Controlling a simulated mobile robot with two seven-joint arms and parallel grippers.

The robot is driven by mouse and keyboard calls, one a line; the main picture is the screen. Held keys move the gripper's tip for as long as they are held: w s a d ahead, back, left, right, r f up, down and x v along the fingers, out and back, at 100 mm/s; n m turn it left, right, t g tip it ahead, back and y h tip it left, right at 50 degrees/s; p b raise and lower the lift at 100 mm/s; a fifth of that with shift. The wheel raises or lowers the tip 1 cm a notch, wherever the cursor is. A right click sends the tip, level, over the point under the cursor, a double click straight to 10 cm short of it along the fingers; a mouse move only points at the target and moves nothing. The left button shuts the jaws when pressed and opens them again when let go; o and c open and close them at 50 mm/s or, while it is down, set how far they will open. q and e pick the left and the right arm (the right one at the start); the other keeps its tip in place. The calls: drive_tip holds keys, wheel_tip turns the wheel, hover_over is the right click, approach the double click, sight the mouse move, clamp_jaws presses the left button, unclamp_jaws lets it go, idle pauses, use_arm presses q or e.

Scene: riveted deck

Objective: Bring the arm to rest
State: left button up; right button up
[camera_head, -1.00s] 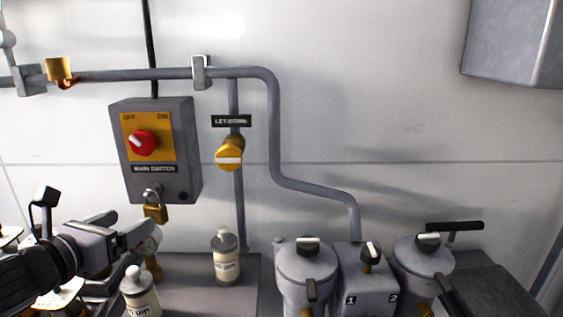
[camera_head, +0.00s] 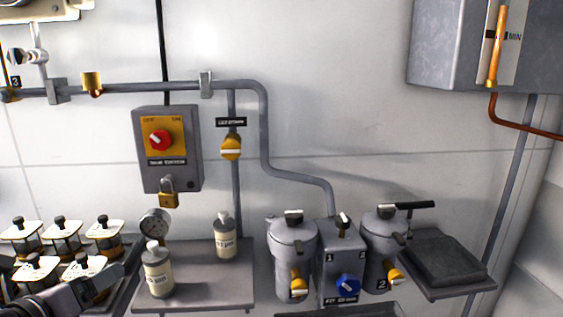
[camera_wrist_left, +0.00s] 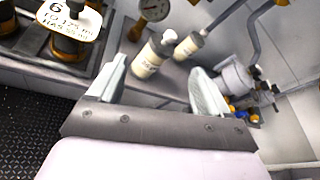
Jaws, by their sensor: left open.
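My left gripper (camera_head: 128,277) is low at the left in the head view. In the left wrist view its two fingers (camera_wrist_left: 158,85) stand wide apart with nothing held between them. A white-capped labelled bottle (camera_head: 157,272) stands on the grey shelf (camera_head: 205,292) just right of the gripper. It also shows beyond the fingers in the wrist view (camera_wrist_left: 148,60). A second bottle (camera_head: 225,240) stands further back on the shelf. My right gripper is in neither view.
A rack of several tagged jars (camera_head: 62,237) is left of and behind the gripper. A round gauge (camera_head: 155,224) is behind the near bottle. A padlocked switch box (camera_head: 190,140) and pipes are on the wall. Grey canisters (camera_head: 293,247) stand to the right.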

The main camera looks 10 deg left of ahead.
use_arm(q)
drive_tip(key=s+d+f+n+g, duration=0.1)
drive_tip(key=s+d+f+n, duration=0.1)
drive_tip(key=f+n, duration=0.6)
drive_tip(key=s+d+f+n+g, duration=0.25)
drive_tip(key=f+n, duration=0.35)
drive_tip(key=f, duration=0.4)
drive_tip(key=s+d+f+n+h, duration=0.1)
drive_tip(key=s+d+f+n, duration=0.3)
drive_tip(key=d+n, duration=0.3)
drive_tip(key=s+d+f+n+h, duration=0.1)
drive_tip(key=s+d+f+n, duration=0.3)
drive_tip(key=d+f+n, duration=0.3)
drive_tip(key=shift+d+f+g+h, duration=0.15)
drive_tip(key=shift+d+g+h, duration=0.3)
drive_tip(key=shift+d, duration=0.25)
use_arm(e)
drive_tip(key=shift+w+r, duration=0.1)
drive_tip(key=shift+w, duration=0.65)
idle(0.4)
